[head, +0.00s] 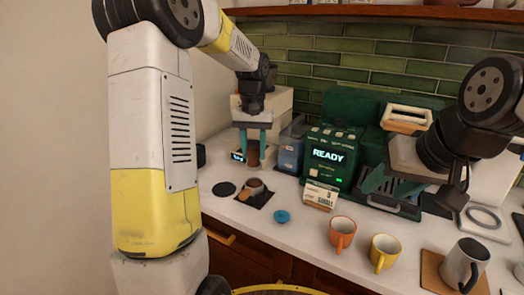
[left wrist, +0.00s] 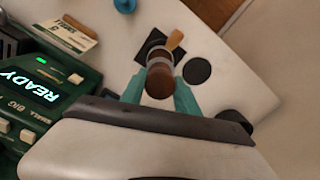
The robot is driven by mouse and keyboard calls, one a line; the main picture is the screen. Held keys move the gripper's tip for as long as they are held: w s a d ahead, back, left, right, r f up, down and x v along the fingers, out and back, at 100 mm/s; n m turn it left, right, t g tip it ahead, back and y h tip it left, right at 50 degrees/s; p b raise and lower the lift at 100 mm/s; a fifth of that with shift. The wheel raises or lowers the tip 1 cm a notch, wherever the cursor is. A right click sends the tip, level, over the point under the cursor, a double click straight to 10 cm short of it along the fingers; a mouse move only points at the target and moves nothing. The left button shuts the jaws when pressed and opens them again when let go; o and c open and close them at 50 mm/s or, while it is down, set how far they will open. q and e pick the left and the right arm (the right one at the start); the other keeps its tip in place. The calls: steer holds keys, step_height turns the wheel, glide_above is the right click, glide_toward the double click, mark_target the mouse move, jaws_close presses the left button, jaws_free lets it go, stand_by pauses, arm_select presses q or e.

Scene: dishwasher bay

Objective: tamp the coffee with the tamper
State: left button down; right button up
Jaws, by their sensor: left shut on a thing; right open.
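My left gripper (head: 254,153) is shut on the tamper (head: 253,157), a brown rounded piece between its teal fingers. In the left wrist view the tamper (left wrist: 158,84) sits between the fingertips and overlaps the portafilter (left wrist: 166,64). The portafilter (head: 255,186), a grey ring with a wooden handle, rests on a black square mat (head: 262,201). In the head view the tamper is above and behind it, apart from it. My right gripper (head: 389,187) is open and empty in front of the green espresso machine (head: 333,160).
A black disc (head: 224,188) lies left of the mat and a small blue round piece (head: 282,216) to its right. A card sign (head: 320,194), an orange cup (head: 342,233), a yellow cup (head: 384,251) and a grey mug (head: 465,264) stand farther right.

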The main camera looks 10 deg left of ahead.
mark_target(254, 169)
arm_select(q)
steer(key=shift+f, duration=2.55)
steer(key=shift+s+f, duration=0.1)
steer(key=shift+f, duration=0.85)
stand_by(0.8)
steer(key=shift+r, duration=3.55)
